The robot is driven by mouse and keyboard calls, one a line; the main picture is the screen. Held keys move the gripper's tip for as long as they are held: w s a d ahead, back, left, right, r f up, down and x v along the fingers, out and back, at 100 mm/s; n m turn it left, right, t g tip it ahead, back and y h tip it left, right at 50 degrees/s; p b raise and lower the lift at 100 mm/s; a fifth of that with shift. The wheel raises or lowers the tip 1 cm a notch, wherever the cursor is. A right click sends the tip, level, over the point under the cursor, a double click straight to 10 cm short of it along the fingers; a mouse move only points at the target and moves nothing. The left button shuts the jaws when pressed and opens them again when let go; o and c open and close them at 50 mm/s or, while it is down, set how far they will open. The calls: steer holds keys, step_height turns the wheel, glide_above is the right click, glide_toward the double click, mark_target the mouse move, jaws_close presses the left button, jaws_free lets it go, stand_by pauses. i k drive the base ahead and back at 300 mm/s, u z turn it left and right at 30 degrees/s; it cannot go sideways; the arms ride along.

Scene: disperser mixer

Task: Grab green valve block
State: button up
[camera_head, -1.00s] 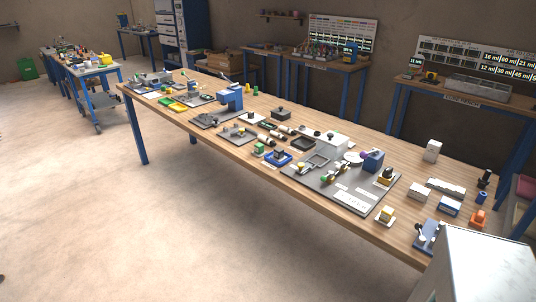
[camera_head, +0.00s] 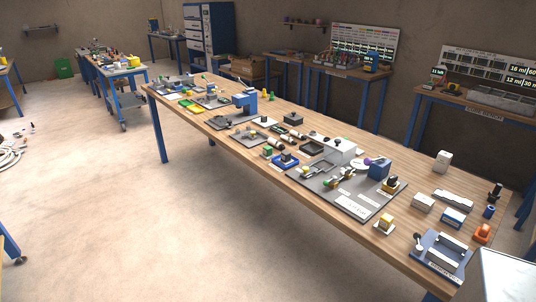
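A small green block (camera_head: 267,152) stands on the long wooden workbench (camera_head: 215,146), near its front edge and about mid-length. It is left of a blue tray with a dark part (camera_head: 286,160). It looks like the green valve block, but it is too small here to make out its details. Other small green parts sit on the grey plate (camera_head: 345,205) to its right. My gripper is not in view.
The workbench is crowded with fixtures, including a blue machine (camera_head: 245,102), a white block unit (camera_head: 341,150) and a blue-grey fixture (camera_head: 440,255). Open floor (camera_head: 200,230) lies in front. Other benches (camera_head: 345,75) stand along the back wall.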

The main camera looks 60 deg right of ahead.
mark_target(267, 153)
steer(key=z, duration=0.25)
steer(key=i, duration=1.1)
steer(key=u, duration=0.1)
